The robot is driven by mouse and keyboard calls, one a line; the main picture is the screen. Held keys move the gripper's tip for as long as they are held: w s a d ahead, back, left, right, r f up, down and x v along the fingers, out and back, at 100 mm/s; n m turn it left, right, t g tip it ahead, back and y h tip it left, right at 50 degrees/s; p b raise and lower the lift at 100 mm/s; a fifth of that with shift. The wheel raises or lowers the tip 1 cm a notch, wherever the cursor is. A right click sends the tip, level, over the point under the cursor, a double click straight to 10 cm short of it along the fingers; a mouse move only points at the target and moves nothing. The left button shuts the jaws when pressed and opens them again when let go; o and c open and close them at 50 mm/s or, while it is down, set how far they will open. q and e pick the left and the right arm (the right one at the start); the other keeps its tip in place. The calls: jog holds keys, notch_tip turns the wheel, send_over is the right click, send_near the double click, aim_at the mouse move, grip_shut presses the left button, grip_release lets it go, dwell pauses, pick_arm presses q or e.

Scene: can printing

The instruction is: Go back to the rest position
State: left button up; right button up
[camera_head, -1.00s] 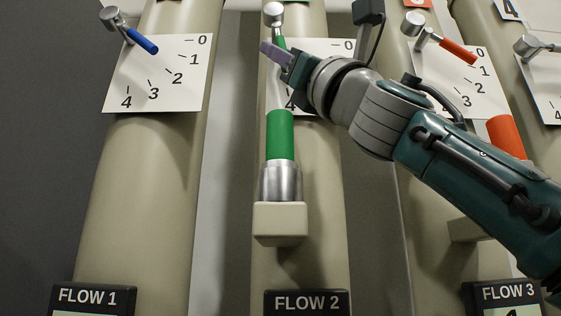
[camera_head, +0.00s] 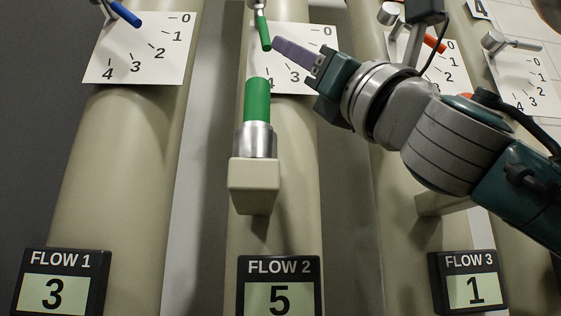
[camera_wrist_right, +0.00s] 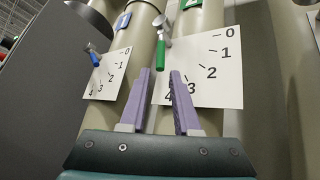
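My right gripper (camera_head: 282,46) reaches in from the right in the head view, its purple fingertips close to the lower end of the small green lever (camera_head: 263,33). In the right wrist view the two fingers (camera_wrist_right: 160,72) stand apart with nothing between them. There the green lever (camera_wrist_right: 160,54) shows just beyond the fingertips; I cannot tell whether they touch. The lever hangs in front of the white 0–4 scale card (camera_head: 314,62) on the middle pipe. My left gripper is in neither view.
A blue lever (camera_head: 124,13) is on the left pipe and a red one (camera_head: 434,42) to the right. A larger green handle (camera_head: 257,100) sticks out below. Displays read 3 on FLOW 1 (camera_head: 60,284), 5 on FLOW 2 (camera_head: 278,290) and 1 on FLOW 3 (camera_head: 468,282).

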dwell(0.3)
jog(key=w+d+f+m+g+h, duration=0.1)
jog(key=d+f+m+h, duration=0.3)
jog(key=f+m+h, duration=0.5)
jog(key=w+d+f+m+h, duration=0.2)
jog(key=d+f+m+h, duration=0.2)
jog(key=f+m, duration=0.75)
jog(key=w+d+f+m+g+h, duration=0.1)
jog(key=d+f+m+h, duration=0.3)
jog(key=f+m+h, duration=0.5)
jog(key=s+d+f+m+g+y, duration=0.1)
jog(key=s+f+m+g, duration=0.35)
jog(key=f, duration=0.45)
jog(key=s+d+f+m+g+y, duration=0.1)
jog(key=s+f+m+g, duration=0.2)
jog(key=s+f+m, duration=0.45)
jog(key=s+f+m+g+y, duration=0.1)
jog(key=s+f+m+g, duration=0.2)
jog(key=s+f+g, duration=0.7)
jog(key=s+r+t+p, duration=0.1)
jog(key=s+r+p, duration=0.1)
jog(key=r+p, duration=1.3)
jog(key=s+r+t+p, duration=0.1)
jog(key=s+r+p, duration=0.2)
jog(key=r+p, duration=1.3)
jog(key=shift+s+a+r+t+p, duration=0.25)
jog(key=shift+a+t+p, duration=0.1)
jog(key=shift+p, duration=0.6)
